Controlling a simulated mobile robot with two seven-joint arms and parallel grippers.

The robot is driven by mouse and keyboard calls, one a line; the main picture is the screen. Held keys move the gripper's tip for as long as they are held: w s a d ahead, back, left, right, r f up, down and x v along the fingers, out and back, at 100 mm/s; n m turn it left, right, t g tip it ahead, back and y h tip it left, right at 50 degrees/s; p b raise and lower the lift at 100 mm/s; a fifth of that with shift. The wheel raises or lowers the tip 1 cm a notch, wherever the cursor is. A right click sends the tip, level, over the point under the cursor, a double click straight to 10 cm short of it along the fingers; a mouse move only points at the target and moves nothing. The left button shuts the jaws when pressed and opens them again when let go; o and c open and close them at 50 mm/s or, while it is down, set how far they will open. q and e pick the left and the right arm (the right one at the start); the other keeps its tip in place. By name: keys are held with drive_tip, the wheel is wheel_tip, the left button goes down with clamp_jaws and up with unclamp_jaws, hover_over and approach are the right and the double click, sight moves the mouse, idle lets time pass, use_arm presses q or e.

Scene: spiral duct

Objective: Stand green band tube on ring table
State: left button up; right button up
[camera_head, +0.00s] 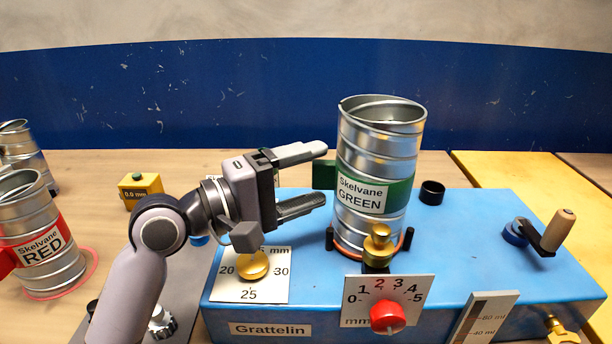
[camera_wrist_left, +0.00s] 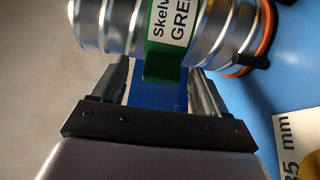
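The green band tube (camera_head: 373,215), a spiral metal duct labelled "Skelvane GREEN", stands upright on the blue machine, within an orange-red ring (camera_head: 407,240). A green tab (camera_head: 324,175) sticks out from its band to the left. My left gripper (camera_head: 322,177) is open beside the tube, with its fingers above and below the tab and a gap to each. In the left wrist view the tube (camera_wrist_left: 118,25) lies across just beyond the open left gripper (camera_wrist_left: 165,80). My right gripper is not in view.
The blue machine (camera_head: 465,265) carries a red knob (camera_head: 388,316), brass knobs (camera_head: 254,264), a black cup (camera_head: 432,192) and a crank handle (camera_head: 557,229). A red band tube (camera_head: 48,262) stands at the left in a red ring. A yellow block (camera_head: 140,191) sits behind my arm.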

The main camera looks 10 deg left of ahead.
use_arm(q)
drive_tip(key=shift+f, duration=0.1)
drive_tip(key=b+v, duration=0.1)
drive_tip(key=v, duration=0.6)
drive_tip(key=shift+s, duration=0.1)
idle(0.5)
